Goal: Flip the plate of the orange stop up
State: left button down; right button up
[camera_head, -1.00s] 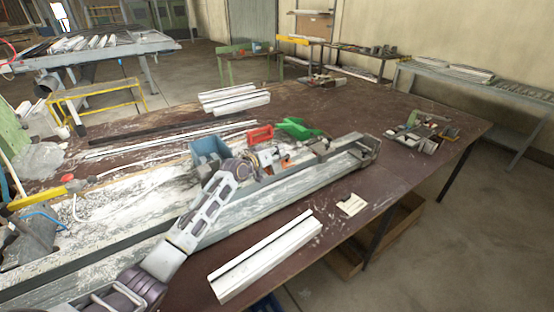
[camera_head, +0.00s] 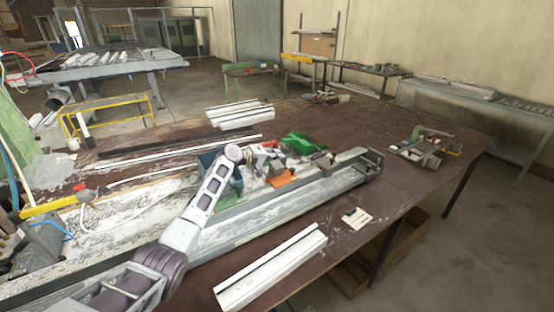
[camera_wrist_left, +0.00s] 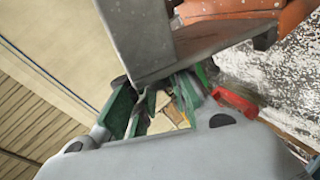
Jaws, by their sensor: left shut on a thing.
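The orange stop (camera_head: 284,178) is on the long grey profile bed, at the middle of the head view. Its orange surface shows just right of my left gripper (camera_head: 265,160). In the left wrist view an orange part (camera_wrist_left: 285,22) is at the top right, beside a grey metal plate (camera_wrist_left: 150,40) close to the camera. My left gripper is shut on the plate of the stop; the contact itself is mostly hidden and the plate's exact tilt cannot be told. My right gripper is not in view.
A grey end clamp (camera_head: 368,162) closes the bed at right. White profiles (camera_head: 270,266) lie in front.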

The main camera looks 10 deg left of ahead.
pick_arm(q)
jog(key=shift+w+a+f+n+h, duration=0.1)
jog(key=shift+w+a+n+h, duration=0.2)
jog(key=shift+w+a+n, duration=0.25)
jog(key=shift+s+d, duration=0.1)
jog(key=shift+s, duration=0.05)
jog(key=c, duration=1.4)
grip_release()
jog(key=shift+o, duration=0.2)
jog(key=v, duration=1.2)
